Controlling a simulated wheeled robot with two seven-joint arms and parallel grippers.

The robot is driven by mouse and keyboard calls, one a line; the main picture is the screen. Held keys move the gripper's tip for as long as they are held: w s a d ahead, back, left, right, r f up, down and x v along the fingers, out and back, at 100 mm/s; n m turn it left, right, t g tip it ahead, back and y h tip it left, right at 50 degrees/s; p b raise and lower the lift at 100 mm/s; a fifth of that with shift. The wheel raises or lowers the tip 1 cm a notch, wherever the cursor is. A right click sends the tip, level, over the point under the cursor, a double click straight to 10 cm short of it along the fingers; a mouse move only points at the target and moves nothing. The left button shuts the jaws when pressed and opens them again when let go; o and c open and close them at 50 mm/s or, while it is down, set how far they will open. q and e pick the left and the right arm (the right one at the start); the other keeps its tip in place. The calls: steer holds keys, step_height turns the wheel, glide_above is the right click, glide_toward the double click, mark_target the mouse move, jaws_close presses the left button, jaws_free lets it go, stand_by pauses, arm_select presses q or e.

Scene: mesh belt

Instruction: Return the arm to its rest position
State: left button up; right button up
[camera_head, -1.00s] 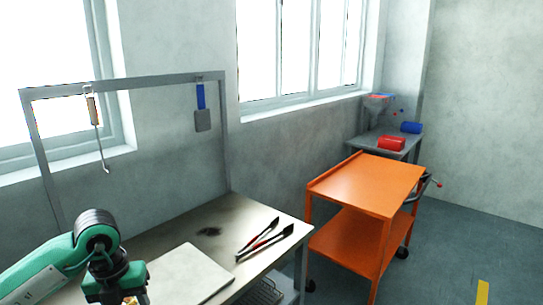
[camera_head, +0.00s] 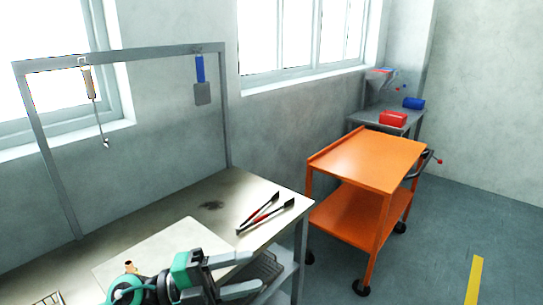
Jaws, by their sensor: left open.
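My left gripper (camera_head: 253,271) is low in the head view, in front of the worktable's near edge. Its two grey fingers point right and stand apart, with nothing between them. Its teal and dark wrist overlaps the lower part of a pale flat board (camera_head: 160,247) on the worktable (camera_head: 95,243). A small brown object (camera_head: 130,267) shows just beyond the wrist; what it belongs to is hidden. My right gripper is not in view.
A metal frame (camera_head: 120,57) with hanging utensils stands over the table. An orange cart (camera_head: 365,160) stands to the right. Grey floor (camera_head: 430,250) is clear beyond it.

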arm_select(q)
steer(key=w+a+n+t+y, duration=0.3)
steer(key=a+n+t+y, duration=0.15)
steer(key=n+t, duration=0.5)
steer(key=w+a+n+t+y, duration=0.3)
steer(key=a+n+t+y, duration=0.15)
steer(key=n+t, duration=0.45)
steer(key=s+a+f+n+g+y, duration=0.1)
steer(key=a+f+n+g+y, duration=0.25)
steer(key=f+n+y, duration=0.35)
steer(key=s+a+f+n+g+y, duration=0.2)
steer(key=a+f+n+y, duration=0.25)
steer(key=f, duration=0.35)
steer(key=s+f+g, duration=1.2)
steer(key=s+f, duration=0.5)
steer(key=s, duration=0.4)
step_height(320, 180, down, 32)
steer(key=g, duration=0.2)
steer(key=s+a+f, duration=0.2)
steer(key=s+f, duration=0.7)
steer(key=s+a+f, duration=0.2)
steer(key=s+f, duration=0.7)
steer(key=s, duration=0.1)
steer(key=shift+s+f+g, duration=0.2)
steer(key=shift+f+g, duration=0.2)
steer(key=shift+a+h, duration=0.1)
steer(key=shift+h, duration=0.15)
steer(key=shift+c, duration=1.3)
steer(key=shift+s, duration=0.1)
steer(key=shift+c, duration=0.2)
